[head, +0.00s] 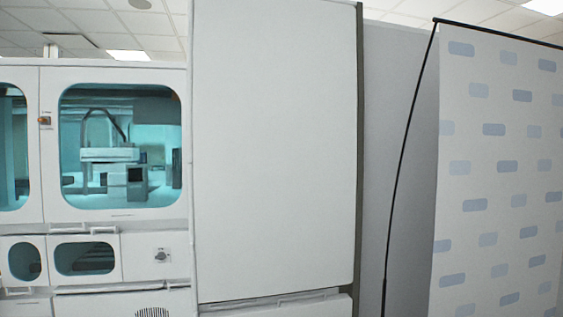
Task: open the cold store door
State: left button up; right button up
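A tall plain white panel (277,150) fills the middle of the head view. It looks like the cold store door, though no label shows on it. It appears shut, with a dark grey strip (359,150) along its right edge. No handle is clear on its face. A seam and a lower white panel (290,307) show beneath it. Neither of my grippers is in view.
At the left stands a white machine with teal-lit windows (120,190) and a small knob (161,255). At the right, a banner with blue patches (500,180) hangs by a thin black pole (393,190). The floor is out of view.

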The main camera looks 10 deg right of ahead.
aim_at(274, 110)
jog(key=z, duration=0.15)
jog(key=k, duration=0.4)
jog(key=z, duration=0.55)
jog(key=i, duration=1.2)
jog(key=u, duration=1.35)
jog(key=i, duration=0.6)
jog(key=u, duration=0.6)
